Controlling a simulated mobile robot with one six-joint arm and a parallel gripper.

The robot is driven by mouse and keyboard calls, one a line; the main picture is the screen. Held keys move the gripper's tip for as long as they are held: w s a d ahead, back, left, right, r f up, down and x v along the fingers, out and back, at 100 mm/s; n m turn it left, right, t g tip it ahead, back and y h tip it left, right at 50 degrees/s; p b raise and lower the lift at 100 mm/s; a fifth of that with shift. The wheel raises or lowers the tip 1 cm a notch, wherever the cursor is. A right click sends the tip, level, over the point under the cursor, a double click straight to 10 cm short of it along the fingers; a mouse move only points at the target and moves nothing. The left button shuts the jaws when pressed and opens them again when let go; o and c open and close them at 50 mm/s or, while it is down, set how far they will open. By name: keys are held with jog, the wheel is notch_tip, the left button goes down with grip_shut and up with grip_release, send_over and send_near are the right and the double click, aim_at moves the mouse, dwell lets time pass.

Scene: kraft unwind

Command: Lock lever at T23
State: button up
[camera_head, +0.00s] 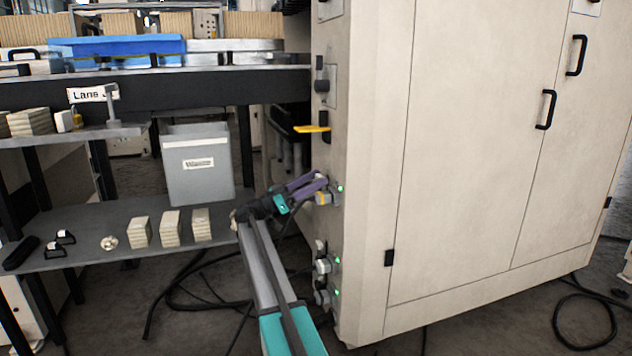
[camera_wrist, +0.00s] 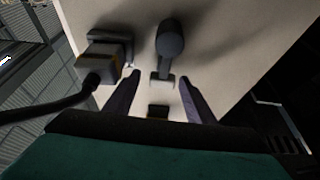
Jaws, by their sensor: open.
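My gripper (camera_head: 318,181) is at the side face of the cream cabinet (camera_head: 470,140), beside a grey connector (camera_head: 323,199) with a green light. In the wrist view my gripper (camera_wrist: 160,77) is open, with its purple fingers apart. A dark lever with a rounded knob (camera_wrist: 169,40) stands just beyond the fingertips, its grey stem lying between them in the picture. I cannot tell whether the fingers touch it. The connector (camera_wrist: 104,62) with a thick black cable is left of the lever. No T23 label is readable.
More lit connectors (camera_head: 324,265) sit lower on the same face. A yellow handle (camera_head: 311,129) sticks out above my gripper. A rack shelf (camera_head: 75,225) with a grey bin (camera_head: 197,165) and several stacks stands left. Black cables (camera_head: 190,290) lie on the floor.

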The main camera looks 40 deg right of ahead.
jog(key=p+v, duration=0.5)
jog(key=v, duration=0.8)
jog(key=shift+a+f, duration=0.2)
